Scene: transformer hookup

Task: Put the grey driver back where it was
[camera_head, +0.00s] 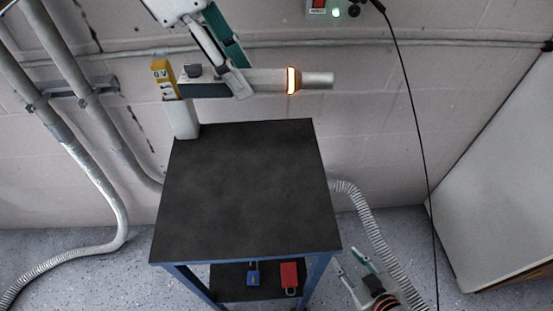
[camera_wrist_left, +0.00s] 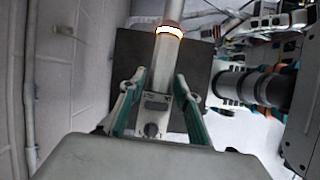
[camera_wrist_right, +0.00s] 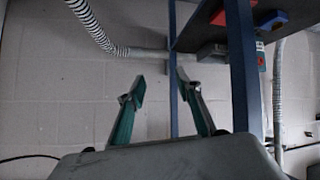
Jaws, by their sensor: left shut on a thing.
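The grey driver (camera_head: 262,80) is a long grey tool with a glowing orange-white ring and a pale, blunt tip pointing right. It lies roughly level in front of the wall, above the table's back edge in the head view. My left gripper (camera_head: 241,84) is shut on its body; the left wrist view shows the driver (camera_wrist_left: 168,52) between the two fingers (camera_wrist_left: 161,80). The fingers and arm hide part of the body. My right gripper (camera_head: 355,268) is low, right of the table; in the right wrist view its fingers (camera_wrist_right: 160,84) stand apart with nothing between.
The dark tabletop (camera_head: 240,190) is bare. A blue padlock (camera_head: 253,276) and red padlock (camera_head: 289,274) lie on the lower shelf. A ribbed hose (camera_head: 370,220) runs at right.

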